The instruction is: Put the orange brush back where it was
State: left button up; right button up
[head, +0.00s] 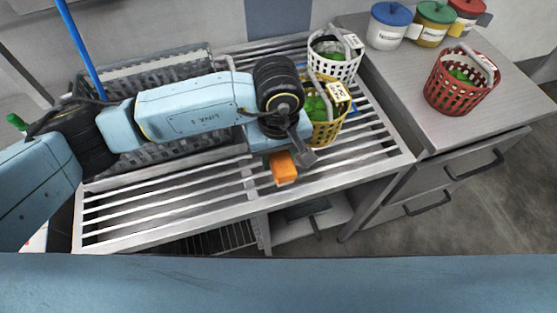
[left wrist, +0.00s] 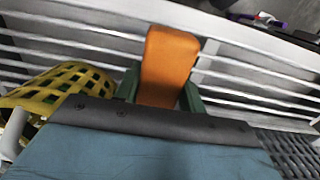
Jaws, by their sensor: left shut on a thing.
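The orange brush (head: 284,168) is in my left gripper (head: 292,155), over the front part of the slatted metal rack (head: 160,209). In the left wrist view the orange brush (left wrist: 168,66) stands out between the two dark green fingertips of my left gripper (left wrist: 160,90), which are shut on it. Slats of the rack (left wrist: 90,40) show behind it; I cannot tell whether the brush touches them. My right gripper is in neither view.
A yellow basket (head: 326,128) with greens stands just behind my left gripper, close to it. A white basket (head: 335,66) stands farther back. A red basket (head: 461,92) and lidded jars (head: 389,27) stand on the right counter. A grey crate (head: 150,70) lies behind my left arm. The rack's front left is bare.

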aim_at(279, 164)
pick_arm(q)
notch_tip(279, 164, down, 3)
jog(key=shift+r, duration=0.2)
jog(key=shift+f, duration=0.15)
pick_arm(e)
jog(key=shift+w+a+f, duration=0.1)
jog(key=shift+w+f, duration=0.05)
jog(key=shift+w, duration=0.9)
pick_arm(q)
jog(key=shift+b, duration=0.3)
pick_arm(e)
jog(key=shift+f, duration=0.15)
pick_arm(q)
jog(key=o, duration=1)
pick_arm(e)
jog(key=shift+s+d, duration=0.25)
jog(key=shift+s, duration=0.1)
